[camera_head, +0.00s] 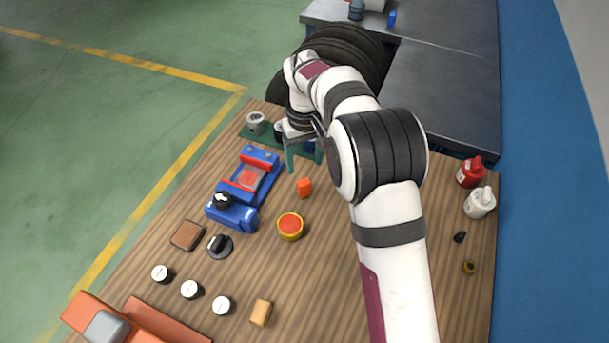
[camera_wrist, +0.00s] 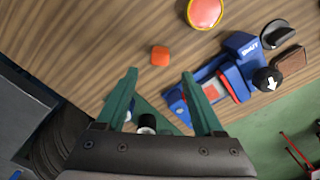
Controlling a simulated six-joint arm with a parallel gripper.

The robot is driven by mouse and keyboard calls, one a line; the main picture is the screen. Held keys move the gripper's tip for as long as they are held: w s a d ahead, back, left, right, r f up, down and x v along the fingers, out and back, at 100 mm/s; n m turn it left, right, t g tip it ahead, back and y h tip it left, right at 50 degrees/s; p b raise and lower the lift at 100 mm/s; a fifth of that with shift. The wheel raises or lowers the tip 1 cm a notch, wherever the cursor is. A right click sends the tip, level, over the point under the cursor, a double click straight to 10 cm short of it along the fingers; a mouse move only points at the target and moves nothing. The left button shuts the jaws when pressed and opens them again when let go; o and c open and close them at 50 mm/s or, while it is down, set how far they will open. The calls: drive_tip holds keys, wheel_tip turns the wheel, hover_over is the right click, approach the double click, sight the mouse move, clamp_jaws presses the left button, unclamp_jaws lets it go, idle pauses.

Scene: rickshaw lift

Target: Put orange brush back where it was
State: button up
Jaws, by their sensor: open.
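My gripper (camera_wrist: 158,74) is open, its two green fingers apart with nothing between their tips. In the head view my gripper (camera_head: 304,155) is over the back of the wooden table. A small orange block (camera_head: 305,187) stands on the wood just in front of the fingers; it also shows in the wrist view (camera_wrist: 160,55), beyond the fingertips. I cannot make out a brush shape in it, and no other brush is clear. A dark and white cylinder (camera_wrist: 147,122) shows behind the fingertips, partly hidden by the gripper.
A blue vise-like fixture (camera_head: 262,156) with red parts stands left of my gripper. A grey cup (camera_head: 256,122) is at the back left. A red button (camera_head: 290,225) and several knobs are nearer. Red (camera_head: 470,172) and white (camera_head: 480,202) bottles stand at right.

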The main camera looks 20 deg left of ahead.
drive_tip(key=s+d+r+m, duration=0.35)
drive_tip(key=d+r, duration=0.25)
drive_tip(key=d, duration=0.2)
drive_tip(key=s+d+r+m, duration=0.3)
drive_tip(key=s+d+r, duration=0.25)
drive_tip(key=d, duration=0.35)
drive_tip(key=s+d+f+m+y, duration=0.1)
drive_tip(key=s+d+m, duration=0.3)
drive_tip(key=s, duration=0.5)
drive_tip(key=s+d+m, duration=0.4)
drive_tip(key=s, duration=0.6)
drive_tip(key=shift+d+f+y, duration=0.35)
drive_tip(key=shift+y, duration=0.05)
